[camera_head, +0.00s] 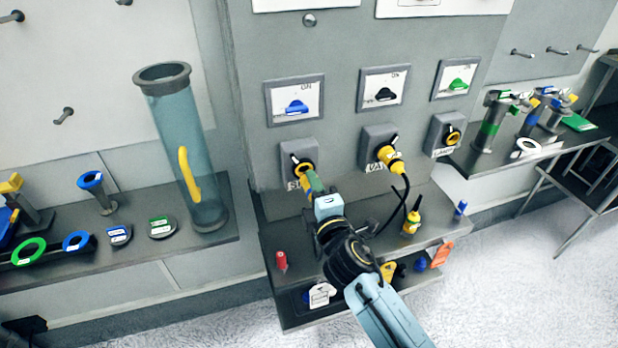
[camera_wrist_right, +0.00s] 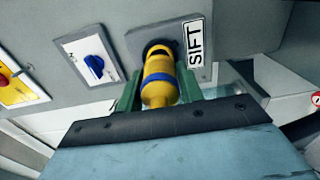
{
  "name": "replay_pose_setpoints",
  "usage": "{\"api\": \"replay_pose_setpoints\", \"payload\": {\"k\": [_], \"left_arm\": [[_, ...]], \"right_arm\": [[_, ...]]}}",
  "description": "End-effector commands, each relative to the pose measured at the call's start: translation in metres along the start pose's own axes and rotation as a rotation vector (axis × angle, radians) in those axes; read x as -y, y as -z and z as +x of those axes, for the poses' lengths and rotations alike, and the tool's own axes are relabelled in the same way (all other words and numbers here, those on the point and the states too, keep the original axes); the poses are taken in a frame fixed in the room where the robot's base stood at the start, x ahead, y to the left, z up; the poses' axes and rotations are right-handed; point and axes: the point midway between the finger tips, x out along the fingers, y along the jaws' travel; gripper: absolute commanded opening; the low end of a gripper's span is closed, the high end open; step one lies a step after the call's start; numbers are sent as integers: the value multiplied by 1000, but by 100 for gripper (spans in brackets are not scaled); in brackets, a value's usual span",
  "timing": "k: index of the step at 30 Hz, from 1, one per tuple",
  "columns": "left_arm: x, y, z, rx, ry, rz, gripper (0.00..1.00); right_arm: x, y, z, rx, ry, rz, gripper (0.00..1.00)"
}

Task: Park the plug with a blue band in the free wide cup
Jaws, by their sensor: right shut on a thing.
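The yellow plug with a blue band (camera_wrist_right: 158,91) sits with its front end at the socket labelled SIFT (camera_wrist_right: 196,62) in the right wrist view. My right gripper (camera_wrist_right: 159,84) is shut on it, with one green finger on each side. In the head view, the right gripper (camera_head: 312,182) reaches up to the left socket (camera_head: 297,151) on the grey panel, and the plug is mostly hidden there. I cannot make out a free wide cup; the arm covers part of the ledge (camera_head: 275,231) below the panel. My left gripper is not in view.
Another yellow plug (camera_head: 390,160) with a black cable sits in the middle socket. A yellow bottle-shaped thing (camera_head: 411,223), a red piece (camera_head: 281,261) and a blue piece (camera_head: 460,209) stand on the ledge. A tall clear tube (camera_head: 190,150) stands on the left shelf.

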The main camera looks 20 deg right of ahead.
Motion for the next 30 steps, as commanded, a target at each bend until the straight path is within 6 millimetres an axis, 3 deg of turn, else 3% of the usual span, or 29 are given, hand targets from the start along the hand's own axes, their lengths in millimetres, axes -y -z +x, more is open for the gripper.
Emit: {"api": "replay_pose_setpoints", "payload": {"k": [21,30], "left_arm": [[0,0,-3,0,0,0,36],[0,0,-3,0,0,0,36]], "right_arm": [[0,0,-28,0,-1,0,1],[0,0,-31,0,-1,0,1]]}}
